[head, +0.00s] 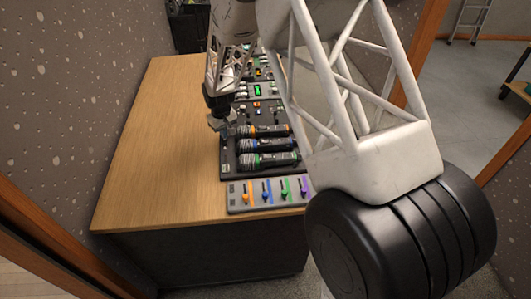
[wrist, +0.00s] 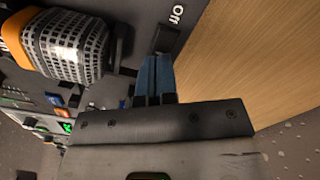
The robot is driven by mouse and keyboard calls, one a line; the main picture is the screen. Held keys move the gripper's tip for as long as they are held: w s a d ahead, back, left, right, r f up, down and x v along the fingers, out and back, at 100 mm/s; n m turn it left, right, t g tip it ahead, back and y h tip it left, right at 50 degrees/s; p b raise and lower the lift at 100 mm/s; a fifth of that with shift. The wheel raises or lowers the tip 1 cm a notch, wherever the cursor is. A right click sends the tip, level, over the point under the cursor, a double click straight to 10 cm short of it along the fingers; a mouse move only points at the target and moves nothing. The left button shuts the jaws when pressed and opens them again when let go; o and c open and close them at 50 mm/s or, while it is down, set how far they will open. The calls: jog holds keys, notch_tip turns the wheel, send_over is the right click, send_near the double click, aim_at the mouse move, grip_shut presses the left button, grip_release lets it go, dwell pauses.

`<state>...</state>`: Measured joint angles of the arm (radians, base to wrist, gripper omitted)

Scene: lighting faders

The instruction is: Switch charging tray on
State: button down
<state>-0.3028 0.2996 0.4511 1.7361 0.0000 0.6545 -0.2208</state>
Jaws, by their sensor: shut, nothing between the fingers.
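The charging tray (head: 229,170) is a dark panel on the desk, holding handheld microphones with orange, blue and green bands. In the wrist view, the tray (wrist: 130,30) shows a small black switch (wrist: 167,39) near its edge, beside a white "Off" label. My gripper (head: 224,125) is over the tray's far left corner, by the orange-banded microphone. In the wrist view, my gripper's (wrist: 154,60) bluish fingers are together and empty, with their tips right at the switch. I cannot tell whether they touch it. The fingers hide part of the switch's surroundings.
The orange-banded microphone's mesh head (wrist: 70,48) is close to the left of my fingers. A fader panel (head: 270,194) lies at the desk's near edge, and more control panels (head: 262,90) lie behind. The wooden desk top (head: 165,140) is clear on the left.

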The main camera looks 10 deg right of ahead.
jog(key=shift+f, duration=0.7)
dwell(0.6)
jog(key=shift+r, duration=3.55)
jog(key=shift+r, duration=0.1)
